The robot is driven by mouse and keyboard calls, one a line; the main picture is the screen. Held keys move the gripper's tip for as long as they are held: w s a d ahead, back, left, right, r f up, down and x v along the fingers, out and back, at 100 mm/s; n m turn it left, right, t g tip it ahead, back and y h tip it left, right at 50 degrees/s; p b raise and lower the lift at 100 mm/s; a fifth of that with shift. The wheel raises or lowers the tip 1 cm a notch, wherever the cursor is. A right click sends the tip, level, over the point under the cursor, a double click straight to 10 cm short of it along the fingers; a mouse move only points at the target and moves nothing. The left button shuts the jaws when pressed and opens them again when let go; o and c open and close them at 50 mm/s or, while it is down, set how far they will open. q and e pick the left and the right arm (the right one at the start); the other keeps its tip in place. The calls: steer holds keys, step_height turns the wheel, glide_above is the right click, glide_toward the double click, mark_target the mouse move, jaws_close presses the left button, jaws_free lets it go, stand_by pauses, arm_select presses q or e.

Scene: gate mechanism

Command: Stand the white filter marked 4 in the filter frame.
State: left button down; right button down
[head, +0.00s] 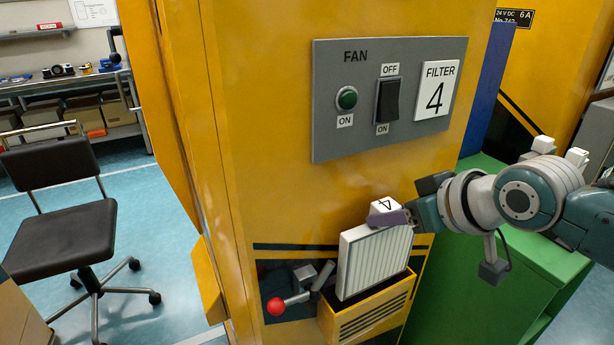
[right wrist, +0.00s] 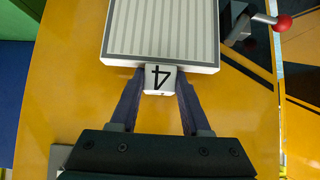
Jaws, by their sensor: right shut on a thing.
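The white filter marked 4 (head: 376,258) is a pleated panel with a white tab on top. It stands upright, its lower edge at or inside the top of the yellow slotted filter frame (head: 370,315); I cannot tell how deep it sits. My right gripper (head: 390,217) is shut on the tab, reaching in from the right. In the right wrist view the gripper (right wrist: 160,85) has a finger on each side of the tab marked 4, and the filter's pleated face (right wrist: 160,28) extends beyond it. My left gripper is not in view.
A lever with a red ball (head: 276,306) sticks out left of the frame. Above is a grey fan panel (head: 330,130) with a green button, a black switch and a FILTER 4 label. A green cabinet (head: 470,270) stands at right. A black chair (head: 65,230) stands at left.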

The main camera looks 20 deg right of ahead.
step_height(320, 180, down, 4)
steer(key=b, duration=0.4)
steer(key=shift+f, duration=0.15)
step_height(320, 180, down, 6)
steer(key=b, duration=0.4)
steer(key=shift+f+b, duration=0.1)
steer(key=shift+b, duration=0.25)
steer(key=shift+f, duration=0.35)
steer(key=shift+c, duration=1.4)
jaws_free()
steer(key=p, duration=0.3)
glide_toward(379, 267)
steer(key=shift+s+r, duration=0.3)
